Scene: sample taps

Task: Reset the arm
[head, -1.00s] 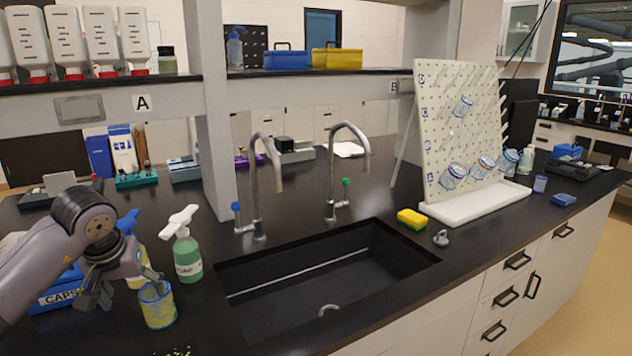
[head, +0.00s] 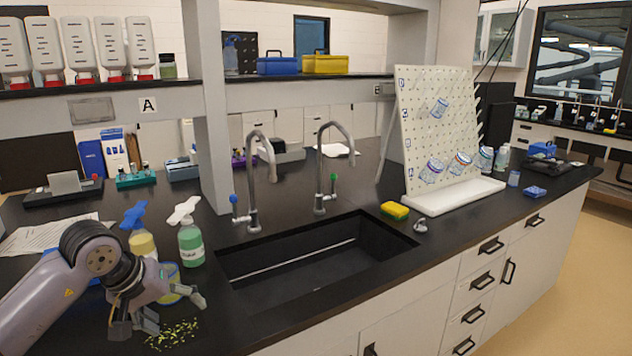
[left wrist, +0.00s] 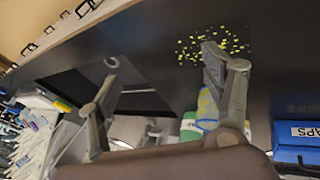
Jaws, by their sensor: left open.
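My left gripper (head: 162,312) is open and empty above the black counter at the lower left of the head view. Its spread fingers also show in the left wrist view (left wrist: 160,80), with nothing between their tips. A yellow and blue jar (head: 170,284) stands just behind the gripper, partly hidden by it in the head view. It also shows partly behind a finger in the left wrist view (left wrist: 207,108). I cannot tell whether the gripper touches it. My right gripper is in neither view.
Yellow-green bits (head: 172,335) lie scattered on the counter near the gripper. A green spray bottle (head: 191,243) and a yellow one with a blue head (head: 142,243) stand behind. The black sink (head: 310,250) is to the right, with a sponge (head: 395,210) past it.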

